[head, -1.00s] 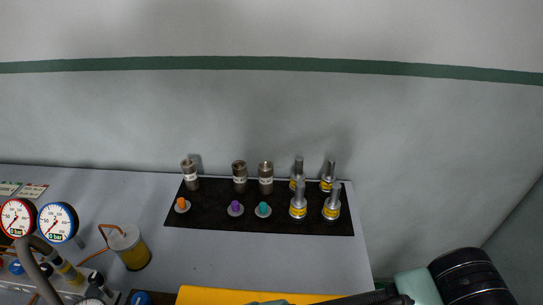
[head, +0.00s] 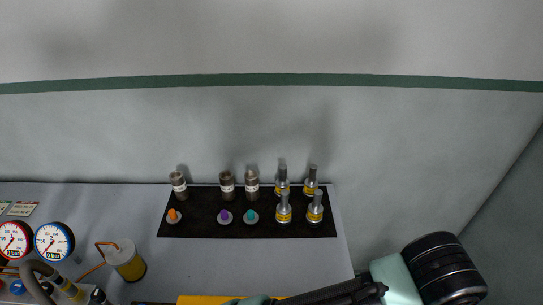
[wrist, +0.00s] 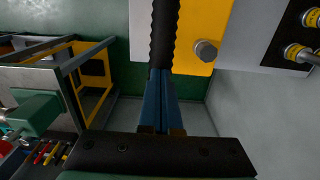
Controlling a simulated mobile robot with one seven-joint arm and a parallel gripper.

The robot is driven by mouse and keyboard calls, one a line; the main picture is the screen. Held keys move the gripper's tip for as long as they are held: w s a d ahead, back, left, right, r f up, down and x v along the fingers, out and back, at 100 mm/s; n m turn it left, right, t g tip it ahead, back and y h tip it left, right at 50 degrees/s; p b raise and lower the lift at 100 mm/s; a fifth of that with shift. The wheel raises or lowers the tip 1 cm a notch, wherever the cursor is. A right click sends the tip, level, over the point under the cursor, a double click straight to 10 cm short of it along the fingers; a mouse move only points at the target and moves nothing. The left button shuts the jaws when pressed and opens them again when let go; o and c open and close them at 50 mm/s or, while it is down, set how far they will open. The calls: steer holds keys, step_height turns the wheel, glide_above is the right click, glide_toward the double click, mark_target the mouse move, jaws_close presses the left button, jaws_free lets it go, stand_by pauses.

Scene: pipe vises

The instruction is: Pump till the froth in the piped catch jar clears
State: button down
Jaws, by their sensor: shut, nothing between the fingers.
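A jar (head: 127,262) with a pale top, yellow contents and a copper pipe at its top stands at the lower left of the head view. Froth in it cannot be told apart at this size. My gripper (wrist: 161,72) shows in the wrist view as two blue fingers closed together, with nothing seen between them. A black ribbed bar (wrist: 165,30) lies just beyond the fingertips, against a yellow plate (wrist: 200,20); I cannot tell whether they touch. No pump handle can be made out surely.
Two gauges, red-rimmed (head: 14,239) and blue-rimmed (head: 54,241), stand left of the jar. A black mat (head: 200,229) holds metal fittings and coloured knobs. A bolt (wrist: 205,50) sits on the yellow plate. A metal frame (wrist: 95,85) stands left in the wrist view.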

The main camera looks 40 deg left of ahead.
step_height(320, 180, up, 8)
steer(key=s+a+p, duration=0.1)
steer(key=p, duration=0.6)
steer(key=shift+a, duration=0.4)
steer(key=shift+s+f, duration=0.1)
step_height(320, 180, up, 5)
steer(key=p, duration=0.5)
